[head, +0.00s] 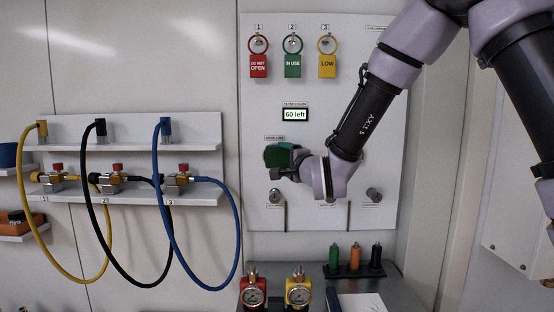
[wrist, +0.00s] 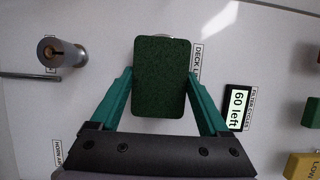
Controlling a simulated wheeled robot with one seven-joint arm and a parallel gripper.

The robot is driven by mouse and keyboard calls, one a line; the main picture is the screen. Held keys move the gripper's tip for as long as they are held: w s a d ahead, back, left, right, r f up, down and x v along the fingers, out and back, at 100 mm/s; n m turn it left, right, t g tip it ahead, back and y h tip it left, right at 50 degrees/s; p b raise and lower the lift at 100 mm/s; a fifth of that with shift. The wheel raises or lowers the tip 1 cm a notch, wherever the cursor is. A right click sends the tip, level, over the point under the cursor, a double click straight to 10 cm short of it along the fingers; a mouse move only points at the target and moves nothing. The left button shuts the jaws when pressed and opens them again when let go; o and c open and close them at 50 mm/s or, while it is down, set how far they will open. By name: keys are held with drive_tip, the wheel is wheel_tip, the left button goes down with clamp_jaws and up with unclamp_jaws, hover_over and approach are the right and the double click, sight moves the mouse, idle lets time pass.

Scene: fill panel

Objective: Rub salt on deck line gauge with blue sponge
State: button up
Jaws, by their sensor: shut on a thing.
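My gripper (head: 290,165) is at the panel's left side, just below the deck line label (head: 275,138). Its teal fingers (wrist: 162,95) are shut on a dark green sponge (wrist: 158,70), which also shows in the head view (head: 277,155). The sponge is green, not blue. It covers nearly all of the deck line gauge; only a thin pale rim (wrist: 163,37) shows past the sponge's edge in the wrist view. I cannot tell whether the sponge touches the gauge or whether salt is on it. A blue item (head: 8,155) sits on a shelf at the far left; it may be another sponge.
The white panel (head: 345,115) carries red (head: 259,66), green (head: 292,66) and yellow tags (head: 327,66), a "60 left" display (head: 295,114) and a knob (head: 374,195). Hoses (head: 238,230) hang at left. Two gauged regulators (head: 254,292) stand below on the bench.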

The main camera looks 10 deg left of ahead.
sight(269, 156)
drive_tip(key=shift+w, duration=0.15)
drive_tip(key=shift+a+r, duration=0.1)
drive_tip(key=shift+a, duration=0.45)
drive_tip(key=shift+s+a, duration=0.3)
drive_tip(key=shift+a, duration=0.45)
drive_tip(key=shift+c, duration=1.3)
drive_tip(key=shift+s+a, duration=0.1)
drive_tip(key=shift+a, duration=0.65)
drive_tip(key=shift+s+d, duration=0.25)
drive_tip(key=shift+s, duration=0.7)
drive_tip(key=shift+s+d, duration=0.25)
drive_tip(key=shift+s, duration=0.7)
drive_tip(key=shift+s+d, duration=0.25)
drive_tip(key=shift+s, duration=0.7)
drive_tip(key=shift+s, duration=0.15)
